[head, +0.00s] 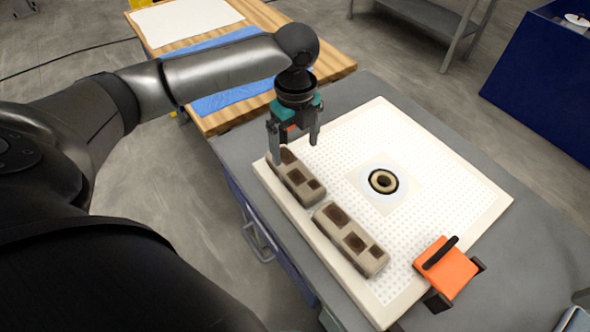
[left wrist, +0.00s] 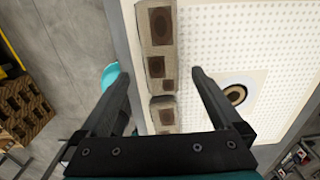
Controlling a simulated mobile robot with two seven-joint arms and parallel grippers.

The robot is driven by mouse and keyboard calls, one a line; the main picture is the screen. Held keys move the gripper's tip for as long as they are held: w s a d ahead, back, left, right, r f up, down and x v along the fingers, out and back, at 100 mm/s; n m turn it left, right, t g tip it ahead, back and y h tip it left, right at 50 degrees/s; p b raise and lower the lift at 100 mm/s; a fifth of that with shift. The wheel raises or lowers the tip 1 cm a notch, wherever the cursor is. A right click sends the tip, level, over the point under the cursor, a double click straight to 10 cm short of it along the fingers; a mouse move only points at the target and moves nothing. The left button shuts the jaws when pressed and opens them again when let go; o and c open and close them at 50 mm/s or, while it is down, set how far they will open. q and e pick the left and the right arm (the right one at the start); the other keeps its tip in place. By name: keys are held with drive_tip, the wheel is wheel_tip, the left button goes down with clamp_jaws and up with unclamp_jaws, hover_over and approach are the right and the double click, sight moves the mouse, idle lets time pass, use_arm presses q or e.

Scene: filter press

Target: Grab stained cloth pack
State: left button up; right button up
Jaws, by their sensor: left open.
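Two beige, block-like cloth packs with dark brown square stains lie end to end along the left edge of a white perforated plate (head: 441,161). The farther pack (head: 301,187) is at the far left end. The nearer pack (head: 350,240) lies in front of it. My left gripper (head: 294,153) is open, pointing down, at the far end of the farther pack. In the left wrist view, one pack (left wrist: 156,42) lies beyond my fingertips (left wrist: 160,74) and the other (left wrist: 164,113) shows between the fingers. Neither pack is visibly gripped. My right gripper is not in view.
A ring-shaped port (head: 383,181) sits mid-plate. An orange clamp-like part with a black handle (head: 448,268) stands at the plate's near right edge. Behind is a wooden table (head: 338,64) with a blue cloth (head: 236,92) and white sheet (head: 186,19). A blue bin (head: 545,85) stands at right.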

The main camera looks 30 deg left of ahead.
sight(294, 169)
use_arm(q)
wheel_tip(294, 169, down, 4)
drive_tip(key=shift+f+b, duration=0.1)
drive_tip(key=shift+b, duration=0.2)
drive_tip(key=f, duration=0.2)
drive_tip(key=f+b, duration=0.1)
drive_tip(key=f, duration=0.2)
drive_tip(key=shift+w+a+f, duration=0.1)
drive_tip(key=shift+a, duration=0.1)
drive_tip(key=c, duration=1.3)
